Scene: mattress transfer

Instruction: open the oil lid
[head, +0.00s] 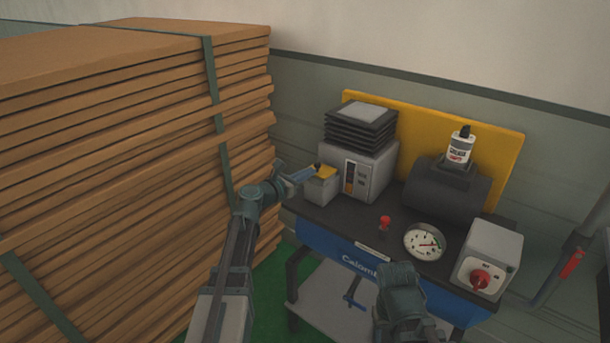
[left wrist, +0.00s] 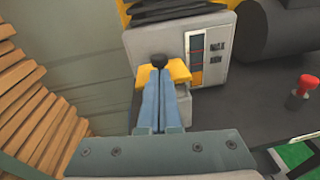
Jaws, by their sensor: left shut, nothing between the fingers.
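The yellow oil lid (head: 326,171) sits on a small grey box (head: 318,190) at the left end of the bench.
A grey unit with a level gauge (head: 363,173) stands right beside the box. A red button (head: 385,222), a dial (head: 425,241), a switch box (head: 489,259) and a dark motor with a bottle (head: 459,150) occupy the bench. Stacked brown boards (head: 130,150) rise at the left.

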